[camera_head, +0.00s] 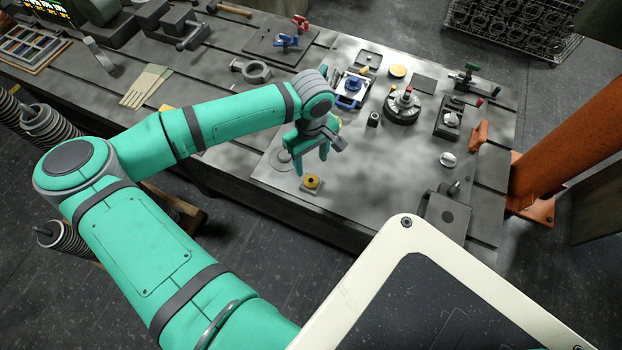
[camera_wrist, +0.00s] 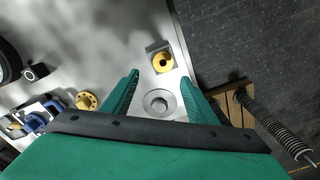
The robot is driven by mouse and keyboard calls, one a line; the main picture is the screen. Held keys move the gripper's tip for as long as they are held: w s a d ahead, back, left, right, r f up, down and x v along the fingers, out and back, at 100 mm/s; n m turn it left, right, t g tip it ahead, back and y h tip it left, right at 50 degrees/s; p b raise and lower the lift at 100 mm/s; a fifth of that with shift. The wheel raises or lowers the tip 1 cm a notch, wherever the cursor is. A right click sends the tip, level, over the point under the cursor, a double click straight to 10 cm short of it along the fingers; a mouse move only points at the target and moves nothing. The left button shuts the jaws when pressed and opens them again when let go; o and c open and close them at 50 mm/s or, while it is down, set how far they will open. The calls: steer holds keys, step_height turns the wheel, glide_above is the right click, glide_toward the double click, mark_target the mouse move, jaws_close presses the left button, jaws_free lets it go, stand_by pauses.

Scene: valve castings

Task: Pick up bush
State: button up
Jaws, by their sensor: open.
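My gripper (camera_head: 311,161) is open and empty above the front part of the metal bench top. Its two green fingers also show in the wrist view (camera_wrist: 158,76), spread apart. A yellow ring-shaped bush (camera_head: 311,181) with a dark hole sits on a small grey plate near the bench's front edge. In the wrist view, this bush (camera_wrist: 163,62) lies just beyond the fingertips, untouched. A second yellow round part (camera_wrist: 87,101) lies left of the fingers in the wrist view. A flat grey disc with a raised centre (camera_wrist: 159,103) shows between the fingers.
A dark block with a hole (camera_head: 373,119), a round grey casting (camera_head: 402,105) and a blue-handled fixture (camera_head: 350,91) stand farther back. A white knob-like part (camera_head: 448,159) lies to the right. An orange post (camera_head: 566,135) stands at the bench's right end. Bench surface right of the bush is clear.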

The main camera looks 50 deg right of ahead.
mark_target(311, 178)
step_height(311, 178, down, 3)
steer(key=shift+r, duration=0.1)
steer(key=f, duration=0.4)
steer(key=shift+s+a+f, duration=0.25)
steer(key=shift+s+a, duration=0.1)
steer(key=shift+a, duration=0.05)
steer(key=shift+f, duration=0.5)
jaws_close()
